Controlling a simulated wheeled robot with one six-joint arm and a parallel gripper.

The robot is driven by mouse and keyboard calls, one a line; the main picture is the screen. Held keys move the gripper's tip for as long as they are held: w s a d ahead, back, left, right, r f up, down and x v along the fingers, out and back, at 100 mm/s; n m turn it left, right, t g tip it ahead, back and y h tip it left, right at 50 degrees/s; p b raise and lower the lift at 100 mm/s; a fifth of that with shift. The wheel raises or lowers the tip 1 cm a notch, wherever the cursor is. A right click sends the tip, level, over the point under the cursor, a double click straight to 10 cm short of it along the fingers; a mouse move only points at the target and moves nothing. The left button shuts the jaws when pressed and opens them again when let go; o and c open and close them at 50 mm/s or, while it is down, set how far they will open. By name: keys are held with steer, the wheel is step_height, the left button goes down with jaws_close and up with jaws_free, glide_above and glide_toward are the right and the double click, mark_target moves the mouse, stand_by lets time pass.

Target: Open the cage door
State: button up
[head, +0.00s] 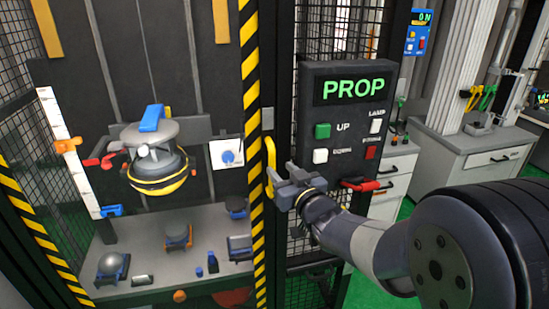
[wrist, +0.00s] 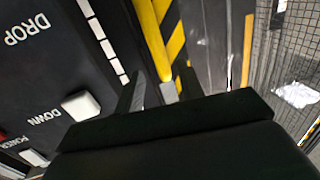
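The cage door (head: 251,120) is a tall frame with a yellow-black striped edge, and it looks shut. Its yellow handle (head: 270,160) stands upright beside the stripes. My gripper (head: 277,182) is at the handle's lower part, reaching in from the right. In the wrist view the yellow handle (wrist: 152,38) runs between my two fingers (wrist: 158,90). The fingers look apart, with gaps beside the handle. Whether either finger touches it, I cannot tell.
A dark control panel (head: 345,110) with a green display, buttons and a red lever (head: 362,186) stands just right of the handle, close to my arm. Inside the cage a grey rig (head: 152,150) hangs above a grey table (head: 205,280). Grey cabinets (head: 485,155) stand at the right.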

mark_target(274, 162)
steer(key=shift+p+x, duration=0.45)
steer(key=shift+x, duration=2.65)
steer(key=shift+c, duration=0.4)
jaws_close()
